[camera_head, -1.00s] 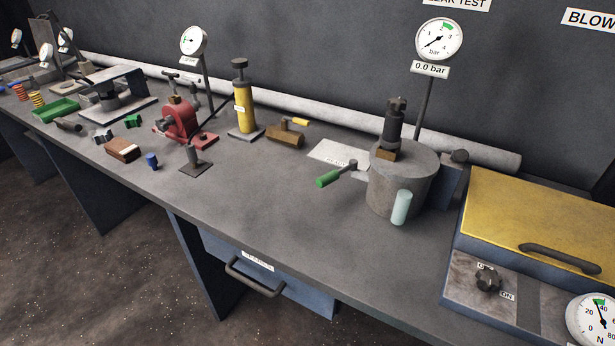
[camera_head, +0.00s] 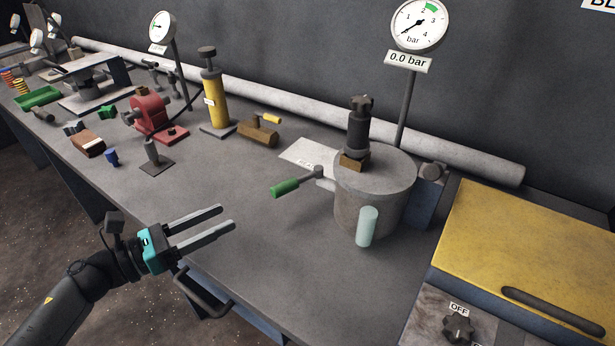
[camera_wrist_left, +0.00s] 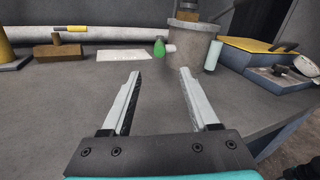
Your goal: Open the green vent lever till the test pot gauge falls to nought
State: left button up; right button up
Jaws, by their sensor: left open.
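The green vent lever (camera_head: 286,187) sticks out to the left from the grey test pot (camera_head: 374,190). It also shows in the left wrist view (camera_wrist_left: 159,47), ahead of my fingers. The pot gauge (camera_head: 418,25) stands on a post behind the pot, and the plate under it reads 0.0 bar (camera_head: 408,61). A dark valve with a brass base (camera_head: 354,162) stands on the pot's lid. My left gripper (camera_head: 214,222) is open and empty over the bench's front edge, left of and nearer than the lever, and apart from it. My right gripper is not in view.
A light green cylinder (camera_head: 367,227) stands at the pot's front. A yellow-lidded box (camera_head: 528,262) is at the right. The bench between gripper and lever is clear.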

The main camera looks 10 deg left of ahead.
aim_at(284, 188)
pick_arm(q)
jog(key=shift+w+d, duration=0.2)
jog(key=x, duration=0.3)
jog(key=shift+a+r, duration=0.1)
jog(key=shift+r, duration=0.05)
jog(key=x, duration=1.1)
jog(key=shift+w+p, duration=0.15)
jog(key=shift+p, duration=0.25)
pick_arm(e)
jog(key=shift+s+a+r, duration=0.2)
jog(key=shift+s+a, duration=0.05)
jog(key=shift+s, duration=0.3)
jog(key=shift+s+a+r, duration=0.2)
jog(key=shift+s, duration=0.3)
pick_arm(q)
jog(key=shift+c, duration=0.3)
grip_shut()
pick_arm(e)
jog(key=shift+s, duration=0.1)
